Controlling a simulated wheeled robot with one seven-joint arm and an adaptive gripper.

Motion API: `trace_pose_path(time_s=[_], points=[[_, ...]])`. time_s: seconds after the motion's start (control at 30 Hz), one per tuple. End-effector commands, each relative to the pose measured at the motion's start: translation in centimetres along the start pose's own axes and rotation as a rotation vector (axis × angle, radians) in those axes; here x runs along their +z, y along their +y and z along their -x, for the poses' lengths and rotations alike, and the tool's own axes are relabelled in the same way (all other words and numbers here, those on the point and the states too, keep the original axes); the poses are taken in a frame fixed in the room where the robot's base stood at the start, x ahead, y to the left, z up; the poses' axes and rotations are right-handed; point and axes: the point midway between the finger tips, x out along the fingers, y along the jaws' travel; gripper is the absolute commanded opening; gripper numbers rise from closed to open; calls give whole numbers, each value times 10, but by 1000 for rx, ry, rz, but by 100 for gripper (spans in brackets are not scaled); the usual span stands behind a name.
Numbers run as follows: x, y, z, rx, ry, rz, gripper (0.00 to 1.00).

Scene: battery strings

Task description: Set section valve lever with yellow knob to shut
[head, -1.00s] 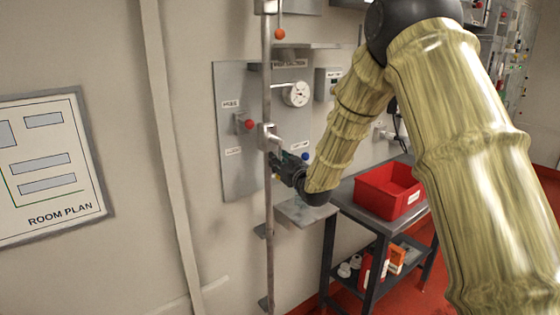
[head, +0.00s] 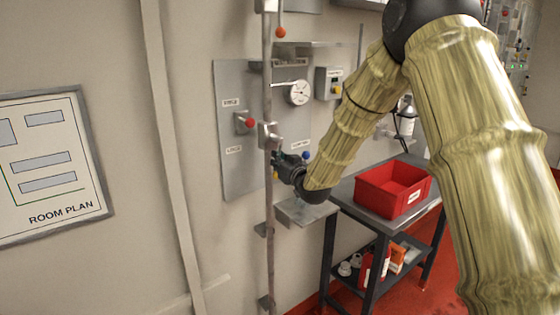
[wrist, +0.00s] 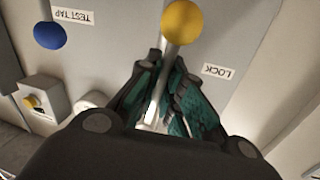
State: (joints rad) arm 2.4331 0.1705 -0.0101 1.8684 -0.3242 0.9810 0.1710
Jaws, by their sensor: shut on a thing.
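The yellow knob (wrist: 181,21) is a round ball on the end of a pale metal lever (wrist: 160,85), seen large in the wrist view. My gripper (wrist: 166,60) is shut on this lever, its dark green-padded fingers on either side of the rod, with the knob beyond the fingertips. In the head view my gripper (head: 279,164) is at the lower part of the grey wall panel (head: 232,178), close behind a vertical pipe. The pipe and my fingers hide most of the lever there. A LOCK label (wrist: 218,72) is beside the knob.
A blue knob (wrist: 49,35) with a TEST TAP label is nearby. A red knob (head: 250,123) and a gauge (head: 299,92) are higher on the panel. The vertical pipe (head: 269,220) runs in front. A small shelf (head: 300,212) is below; a red bin (head: 395,190) stands on a table.

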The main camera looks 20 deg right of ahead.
Motion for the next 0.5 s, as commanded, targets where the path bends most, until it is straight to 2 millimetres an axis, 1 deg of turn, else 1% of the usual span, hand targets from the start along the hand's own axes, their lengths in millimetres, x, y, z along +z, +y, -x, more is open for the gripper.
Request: trace_pose_path(time_s=[0.5], points=[[-7,-27,6,1,-89,-459,0]])
